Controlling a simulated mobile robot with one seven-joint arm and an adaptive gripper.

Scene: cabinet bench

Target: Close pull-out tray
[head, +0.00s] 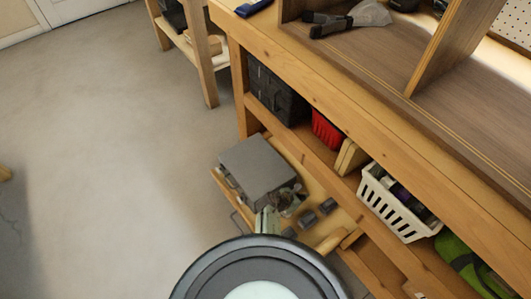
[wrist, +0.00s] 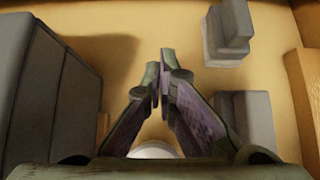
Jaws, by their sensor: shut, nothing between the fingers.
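The pull-out tray (head: 228,190) is a shallow wooden tray low in the bench, and it sticks out from under the shelf. A thin dark handle (head: 238,222) shows at its front. A large grey box (head: 257,167) and small dark grey blocks (head: 309,219) sit in it. My gripper (head: 268,212) is over the near part of the tray, between box and blocks, with my wrist hiding what is below. In the wrist view, my gripper (wrist: 160,75) is shut and empty above the tan tray floor (wrist: 165,20). The grey box (wrist: 50,85) is left, the blocks (wrist: 228,35) right.
Above the tray, a shelf of the wooden bench (head: 340,105) holds a black case (head: 275,90), a red basket (head: 327,129) and a white basket (head: 392,205). A green item (head: 465,262) lies at lower right. The floor (head: 110,150) to the left is clear.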

